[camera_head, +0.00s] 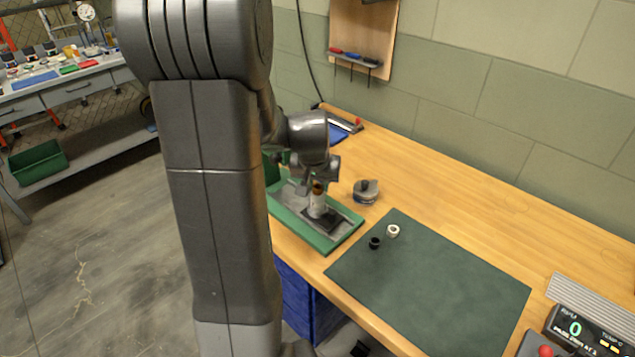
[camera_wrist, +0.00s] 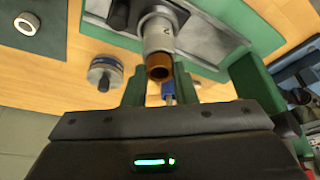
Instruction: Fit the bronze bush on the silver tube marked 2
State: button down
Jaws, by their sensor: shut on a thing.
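The bronze bush (camera_wrist: 159,68) is between the green fingertips of my gripper (camera_wrist: 159,76), which is shut on it. The bush is at the open end of the silver tube (camera_wrist: 158,35), which bears a mark that looks like a 2. Bush and tube look in line, and the tube's rim meets the bush in the wrist view. I cannot tell how far the bush is over the tube. In the head view the tube (camera_head: 317,206) stands upright on a dark base in the green-edged tray (camera_head: 333,246), with the bush (camera_head: 318,187) at its top under my gripper (camera_head: 318,184).
A grey round part with a blue band (camera_head: 366,191) stands on the bench right of the tray. A white ring (camera_head: 393,231) and a black ring (camera_head: 375,243) are on the dark green mat (camera_head: 430,290). A counter box (camera_head: 583,329) is at the lower right.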

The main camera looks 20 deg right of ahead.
jog(key=c, duration=1.1)
grip_release()
jog(key=shift+r, duration=0.1)
jog(key=v, duration=1.3)
jog(key=shift+s+r+b, duration=0.15)
jog(key=shift+r+b, duration=0.1)
jog(key=shift+b, duration=0.1)
jog(key=shift+w+p+x, duration=0.2)
jog(key=shift+p+x, duration=0.7)
jog(key=shift+x, duration=5.35)
